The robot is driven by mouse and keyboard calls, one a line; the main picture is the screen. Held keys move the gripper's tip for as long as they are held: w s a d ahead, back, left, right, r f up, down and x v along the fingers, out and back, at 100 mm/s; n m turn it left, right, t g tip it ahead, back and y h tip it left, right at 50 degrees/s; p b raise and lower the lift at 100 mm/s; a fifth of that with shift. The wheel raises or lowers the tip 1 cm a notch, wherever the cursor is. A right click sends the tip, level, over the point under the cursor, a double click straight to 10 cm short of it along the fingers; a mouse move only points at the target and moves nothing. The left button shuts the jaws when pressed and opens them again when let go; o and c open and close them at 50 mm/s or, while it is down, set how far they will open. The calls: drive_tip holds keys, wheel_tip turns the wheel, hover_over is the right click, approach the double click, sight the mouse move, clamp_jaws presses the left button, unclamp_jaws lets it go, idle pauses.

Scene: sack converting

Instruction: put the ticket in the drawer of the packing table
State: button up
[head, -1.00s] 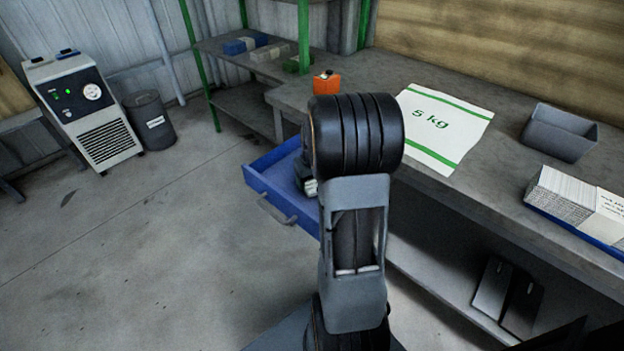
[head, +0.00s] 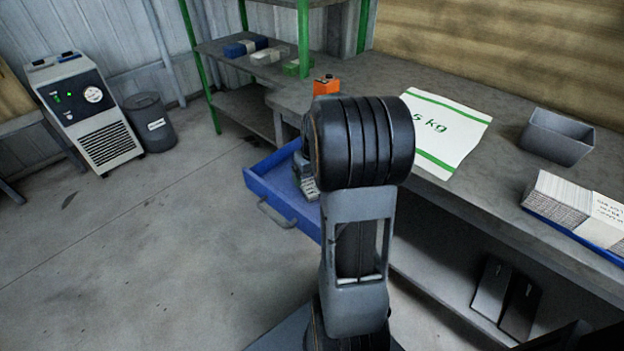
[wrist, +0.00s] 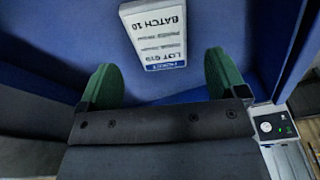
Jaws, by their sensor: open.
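The ticket (wrist: 155,35) is a white card with a blue band and printed "BATCH 10" and "LOT 619". In the wrist view it lies on the blue floor of the drawer, its print upside down. The drawer (head: 283,208) of the packing table (head: 405,85) is blue with a grey handle and stands pulled open. My gripper (wrist: 162,62) is open, with its two green fingers apart on either side of the ticket's near end and not closed on it. In the head view my arm hides part of the drawer, and I cannot make out the ticket there.
A shelf rack (head: 215,70) stands behind. The floor left of the drawer is clear.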

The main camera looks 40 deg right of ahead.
sight(314, 189)
wheel_tip(314, 189, up, 7)
drive_tip(key=p, duration=0.2)
drive_tip(key=s+a+r+n, duration=0.1)
drive_tip(key=s+a, duration=0.4)
drive_tip(key=a, duration=0.5)
drive_tip(key=s+a+r+n+t, duration=0.1)
drive_tip(key=s+a, duration=0.5)
drive_tip(key=a, duration=0.4)
drive_tip(key=shift+s, duration=0.2)
drive_tip(key=shift+r, duration=0.1)
wheel_tip(314, 189, up, 21)
drive_tip(key=p, duration=1.9)
drive_tip(key=shift+s+a+r+t+p, duration=0.15)
drive_tip(key=shift+a+t+p, duration=0.2)
drive_tip(key=shift+t, duration=0.05)
